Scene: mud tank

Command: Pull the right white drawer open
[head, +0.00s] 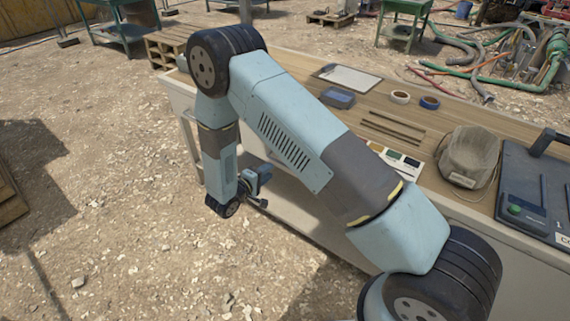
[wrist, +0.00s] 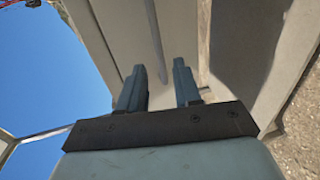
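The white bench front shows in the head view (head: 470,218) below the wooden top, partly hidden behind my arm. I cannot pick out the right drawer's outline there. My gripper (head: 262,201) hangs low beside the bench front. In the wrist view, my gripper (wrist: 159,68) is open, with two dark fingers apart and nothing clearly held. Pale panels (wrist: 115,35) of the bench fill the view beyond the fingertips. A thin grey strip (wrist: 154,40), perhaps a handle or panel edge, runs toward the gap between them. Whether the fingers touch it I cannot tell.
The wooden bench top (head: 300,66) carries a blue box (head: 338,97), tape rolls (head: 400,97), a cloth cap (head: 468,158) and a dark case (head: 535,195). Pallets (head: 165,45) stand behind. Gravel ground (head: 110,190) to the left is open.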

